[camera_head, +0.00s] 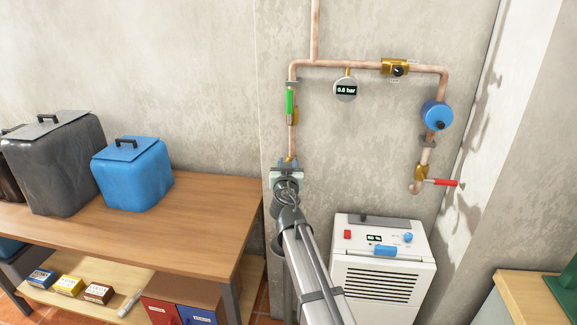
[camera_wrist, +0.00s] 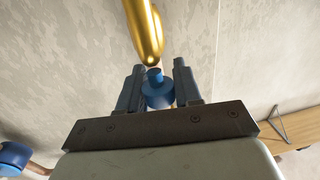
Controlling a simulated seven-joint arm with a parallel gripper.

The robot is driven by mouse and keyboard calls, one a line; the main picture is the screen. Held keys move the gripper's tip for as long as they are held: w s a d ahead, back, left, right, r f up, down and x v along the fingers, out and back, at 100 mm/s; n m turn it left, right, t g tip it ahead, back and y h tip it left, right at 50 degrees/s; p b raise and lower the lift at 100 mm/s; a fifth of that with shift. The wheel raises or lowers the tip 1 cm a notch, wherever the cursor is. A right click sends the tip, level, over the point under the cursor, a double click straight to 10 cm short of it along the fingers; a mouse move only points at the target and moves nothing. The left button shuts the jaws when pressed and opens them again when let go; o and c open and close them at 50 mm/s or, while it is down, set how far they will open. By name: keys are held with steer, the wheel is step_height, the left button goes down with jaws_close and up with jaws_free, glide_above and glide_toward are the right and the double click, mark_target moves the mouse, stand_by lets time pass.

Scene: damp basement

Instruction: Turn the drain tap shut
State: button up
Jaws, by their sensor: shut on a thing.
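A brass tap (camera_head: 290,159) sits at the low end of the left copper pipe. In the wrist view its gold body (camera_wrist: 143,30) curves in from the top, with a blue knob (camera_wrist: 158,92) at its end. My gripper (camera_head: 287,165) reaches up to this tap from below. In the wrist view my gripper (camera_wrist: 160,82) is shut on the blue knob, with one finger on each side. The head view hides the knob behind my gripper. No label shows whether this is the drain tap, and I cannot tell how far the knob is turned.
A green lever (camera_head: 290,105) is upright on the pipe above. A gauge (camera_head: 346,90), a brass valve (camera_head: 391,68), a blue vessel (camera_head: 436,114) and a red lever (camera_head: 446,183) are on the pipework. A white dehumidifier-like box (camera_head: 382,272) and wooden bench (camera_head: 205,225) flank my arm.

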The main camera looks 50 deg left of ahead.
steer(key=shift+s+n+g+y, duration=0.1)
steer(key=shift+n+g+y, duration=0.75)
steer(key=shift+g, duration=0.25)
stand_by(0.3)
steer(key=o, duration=1)
steer(key=shift+c, duration=0.2)
steer(key=v, duration=1.3)
steer(key=shift+s+d, duration=0.2)
steer(key=shift+d, duration=0.1)
steer(key=shift+r, duration=0.1)
